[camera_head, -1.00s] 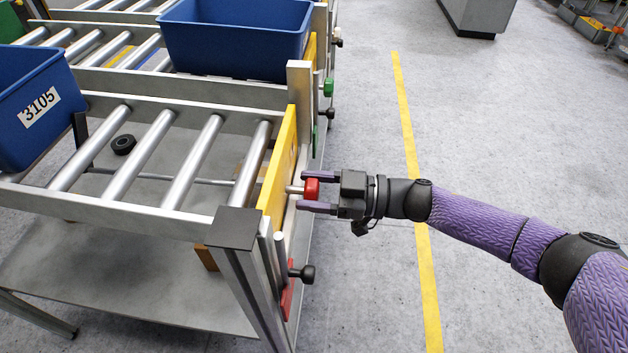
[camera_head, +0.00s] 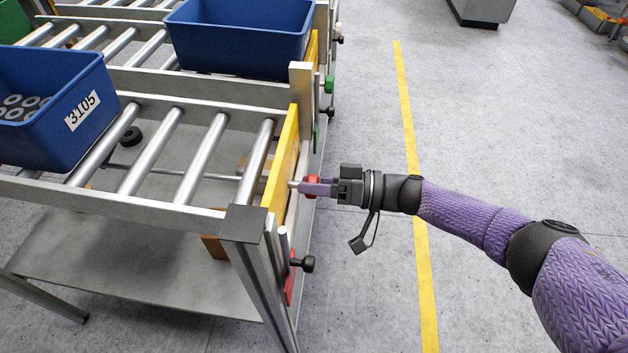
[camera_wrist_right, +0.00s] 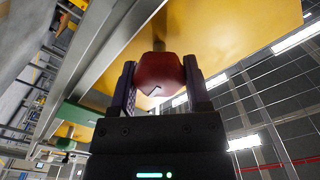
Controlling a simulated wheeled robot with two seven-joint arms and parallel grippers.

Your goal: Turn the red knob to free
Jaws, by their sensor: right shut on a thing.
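The red knob (camera_head: 312,181) sits on a short metal shaft at the yellow end plate (camera_head: 281,160) of the near roller lane. My right gripper (camera_head: 314,187) reaches it from the right and is shut on it; one purple finger hides much of the knob in the head view. In the right wrist view, the red knob (camera_wrist_right: 159,74) is between the two fingers (camera_wrist_right: 159,88), with its shaft running to the yellow plate behind it. My left gripper is not in view.
A blue bin (camera_head: 62,140) labelled 3105, holding grey rings, stands on the near lane's rollers. Another blue bin (camera_head: 238,45) is on the lane behind. A green knob (camera_head: 329,84) and black knobs (camera_head: 307,263) stick out nearby. The floor to the right is open.

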